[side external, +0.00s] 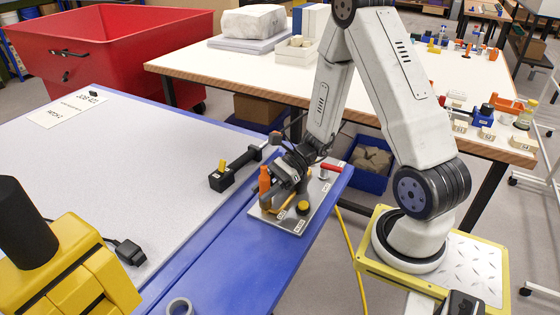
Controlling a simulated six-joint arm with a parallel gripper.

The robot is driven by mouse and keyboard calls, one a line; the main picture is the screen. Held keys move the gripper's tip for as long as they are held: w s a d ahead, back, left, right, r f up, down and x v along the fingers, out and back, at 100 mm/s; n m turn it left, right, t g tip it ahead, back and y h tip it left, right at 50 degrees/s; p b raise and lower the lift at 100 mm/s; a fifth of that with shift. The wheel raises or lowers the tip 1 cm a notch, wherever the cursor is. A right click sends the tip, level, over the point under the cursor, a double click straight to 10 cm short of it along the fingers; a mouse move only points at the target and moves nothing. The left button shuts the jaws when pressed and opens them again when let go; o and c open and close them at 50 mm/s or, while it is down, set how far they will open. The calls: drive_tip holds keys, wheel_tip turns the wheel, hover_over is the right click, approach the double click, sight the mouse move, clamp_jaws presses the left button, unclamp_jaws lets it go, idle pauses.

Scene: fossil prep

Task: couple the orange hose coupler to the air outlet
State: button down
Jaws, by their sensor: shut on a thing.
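The orange hose coupler (264,180) stands roughly upright at the fingers of my gripper (272,194), which is shut on it. The coupler and gripper are over the left part of a grey metal plate (293,224) on the blue table edge. Labels show on the plate but are too small to read surely. I cannot pick out the air outlet; my gripper and wrist cover part of the plate. Whether the coupler touches anything below is hidden.
A black fixture with a yellow block (225,174) lies left of the plate. A roll of tape (179,306) is near the front edge. A yellow hose (350,245) hangs beside the table. The grey tabletop (130,150) is mostly clear. A yellow-and-black machine (70,265) stands front left.

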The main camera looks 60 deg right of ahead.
drive_tip(key=shift+f, duration=0.15)
drive_tip(key=shift+r, duration=0.2)
idle(0.3)
drive_tip(key=shift+r, duration=1.05)
idle(0.3)
drive_tip(key=shift+f, duration=0.4)
idle(0.8)
drive_tip(key=shift+d+f, duration=0.1)
drive_tip(key=shift+f, duration=0.6)
drive_tip(key=shift+s+f, duration=0.1)
drive_tip(key=shift+r, duration=1.15)
